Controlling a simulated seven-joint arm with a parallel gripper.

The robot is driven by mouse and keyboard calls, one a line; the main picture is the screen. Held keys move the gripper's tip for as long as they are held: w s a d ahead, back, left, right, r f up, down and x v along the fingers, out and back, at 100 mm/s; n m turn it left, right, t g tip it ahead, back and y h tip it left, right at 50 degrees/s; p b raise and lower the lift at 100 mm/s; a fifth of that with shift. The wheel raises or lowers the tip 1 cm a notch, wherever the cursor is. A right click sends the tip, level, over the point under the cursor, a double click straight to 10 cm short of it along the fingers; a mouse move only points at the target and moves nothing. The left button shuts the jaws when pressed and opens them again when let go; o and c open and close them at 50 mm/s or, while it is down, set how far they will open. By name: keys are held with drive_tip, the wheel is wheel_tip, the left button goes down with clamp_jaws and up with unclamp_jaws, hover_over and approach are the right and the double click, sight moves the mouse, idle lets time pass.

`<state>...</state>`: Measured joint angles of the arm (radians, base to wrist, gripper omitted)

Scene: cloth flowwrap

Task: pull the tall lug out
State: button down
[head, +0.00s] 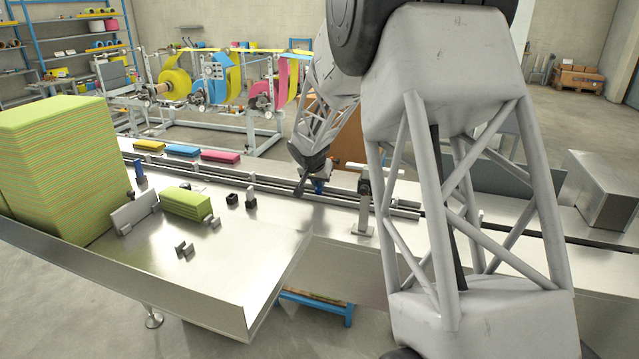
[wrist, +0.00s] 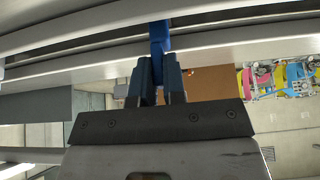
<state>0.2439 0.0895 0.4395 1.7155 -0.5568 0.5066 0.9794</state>
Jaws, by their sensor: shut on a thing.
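The blue lug (wrist: 160,38) stands between the metal rails in the wrist view. My gripper (wrist: 157,75) is shut on it, with one dark finger on each side. In the head view my gripper (head: 318,178) is at the rails of the long conveyor (head: 345,198), and a little of the blue lug (head: 318,188) shows below it. The lug's lower end is hidden by the rails. Another blue lug (head: 140,172) stands upright at the left part of the conveyor, apart from my gripper.
A post with a dark head (head: 364,205) stands just right of my gripper. Yellow, blue and pink packs (head: 183,151) lie behind the rails. A green cloth stack (head: 187,203), small dark blocks (head: 232,199) and a tall green pile (head: 55,165) are at left.

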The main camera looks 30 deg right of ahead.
drive_tip(key=shift+r, duration=0.15)
drive_tip(key=shift+r, duration=2.55)
